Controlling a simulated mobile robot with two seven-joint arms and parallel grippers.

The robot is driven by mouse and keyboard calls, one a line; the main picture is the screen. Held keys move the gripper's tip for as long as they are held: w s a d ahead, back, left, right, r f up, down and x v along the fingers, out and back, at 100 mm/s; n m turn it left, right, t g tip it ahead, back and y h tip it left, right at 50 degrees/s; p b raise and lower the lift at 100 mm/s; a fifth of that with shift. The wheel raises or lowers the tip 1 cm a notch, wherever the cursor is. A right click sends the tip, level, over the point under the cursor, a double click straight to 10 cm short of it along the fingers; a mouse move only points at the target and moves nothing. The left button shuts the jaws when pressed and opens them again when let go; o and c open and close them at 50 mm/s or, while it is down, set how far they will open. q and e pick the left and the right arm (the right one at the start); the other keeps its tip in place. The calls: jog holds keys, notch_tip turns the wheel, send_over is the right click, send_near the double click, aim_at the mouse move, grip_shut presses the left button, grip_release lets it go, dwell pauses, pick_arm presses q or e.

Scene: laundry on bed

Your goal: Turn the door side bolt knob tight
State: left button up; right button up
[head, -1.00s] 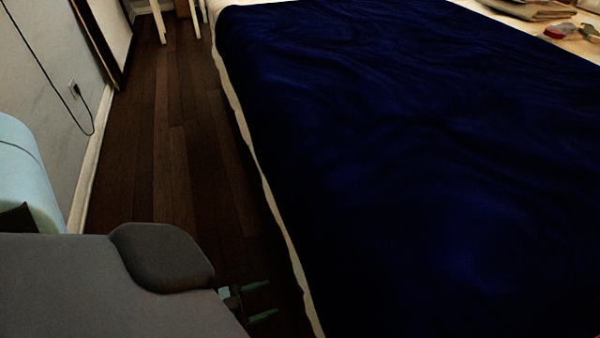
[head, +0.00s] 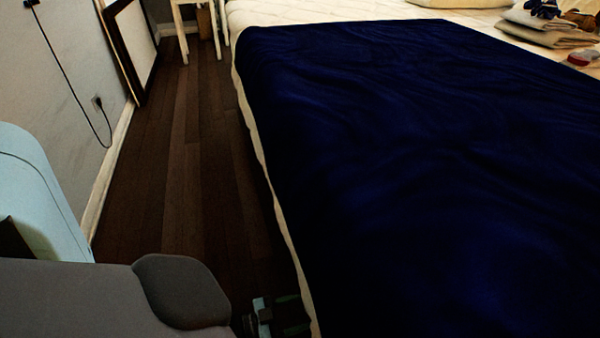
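No door, side bolt or knob can be made out in the head view. My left gripper (head: 293,314) is low in the picture, in the dark gap beside the bed. Its two greenish fingers are apart with nothing visible between them. It is partly lost in shadow near the bottom edge. My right gripper is out of view.
A bed with a dark blue cover (head: 420,170) fills the right. Folded cloths (head: 545,35) lie at its far end. A wooden floor strip (head: 190,170) is clear between bed and wall. A cord (head: 75,90), a dark-framed panel (head: 150,70) and white legs (head: 180,35) stand beyond.

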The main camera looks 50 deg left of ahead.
pick_arm(q)
jog(key=shift+w+d, duration=0.15)
jog(key=shift+w, duration=0.15)
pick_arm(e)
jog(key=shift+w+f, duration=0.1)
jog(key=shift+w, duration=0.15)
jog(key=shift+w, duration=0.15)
pick_arm(q)
jog(key=c, duration=0.9)
jog(key=shift+c, duration=0.2)
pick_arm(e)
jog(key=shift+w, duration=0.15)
